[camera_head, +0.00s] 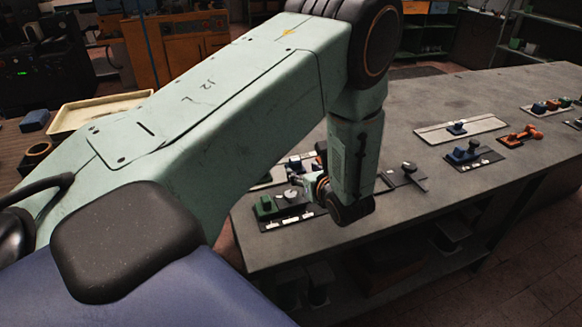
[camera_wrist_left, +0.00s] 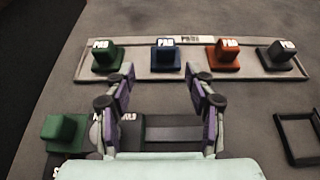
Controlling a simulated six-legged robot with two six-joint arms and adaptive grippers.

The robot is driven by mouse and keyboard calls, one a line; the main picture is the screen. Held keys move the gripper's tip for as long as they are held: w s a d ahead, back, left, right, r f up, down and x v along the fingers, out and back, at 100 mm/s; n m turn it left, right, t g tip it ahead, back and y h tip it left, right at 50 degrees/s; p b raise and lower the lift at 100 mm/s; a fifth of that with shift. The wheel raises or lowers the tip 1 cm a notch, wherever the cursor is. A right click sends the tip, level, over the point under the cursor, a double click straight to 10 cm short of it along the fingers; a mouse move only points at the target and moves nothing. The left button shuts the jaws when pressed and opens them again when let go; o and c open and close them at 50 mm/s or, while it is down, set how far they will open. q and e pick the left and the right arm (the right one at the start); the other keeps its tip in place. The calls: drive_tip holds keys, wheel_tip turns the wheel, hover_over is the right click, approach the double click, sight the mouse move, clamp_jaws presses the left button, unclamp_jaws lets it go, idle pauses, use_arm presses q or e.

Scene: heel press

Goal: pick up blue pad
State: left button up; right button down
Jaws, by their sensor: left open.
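The blue pad (camera_wrist_left: 165,58) stands in a shallow pale tray (camera_wrist_left: 142,76) in the left wrist view. It is a blue block on a wider blue base, with a white "PAD" label at its top. My left gripper (camera_wrist_left: 159,76) is open, its two fingers spread just on the near side of the blue pad, with nothing held between them. In the head view my left gripper (camera_head: 312,186) is partly hidden behind my own arm. I cannot make out the blue pad there. My right gripper is in neither view.
A green pad (camera_wrist_left: 107,58) is left of the blue one; an orange pad (camera_wrist_left: 223,55) and a grey pad (camera_wrist_left: 277,56) are right. A green block (camera_wrist_left: 64,132) and a dark fixture (camera_wrist_left: 170,132) lie nearer. An empty dark frame (camera_wrist_left: 297,138) lies right. The grey bench (camera_head: 430,105) carries other fixtures.

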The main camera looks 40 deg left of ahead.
sight(297, 166)
use_arm(q)
drive_tip(key=shift+w+a+f, duration=0.35)
drive_tip(key=shift+w+f, duration=0.05)
drive_tip(key=shift+w, duration=0.2)
drive_tip(key=x, duration=0.4)
drive_tip(key=shift+a+f+b, duration=0.2)
drive_tip(key=shift+f+b, duration=0.15)
drive_tip(key=shift+w+a, duration=0.2)
drive_tip(key=shift+w, duration=0.1)
drive_tip(key=shift+w+d, duration=0.1)
drive_tip(key=shift+s+a, duration=0.2)
drive_tip(key=c, duration=0.4)
drive_tip(key=shift+w+d, duration=0.15)
drive_tip(key=c, duration=0.5)
clamp_jaws()
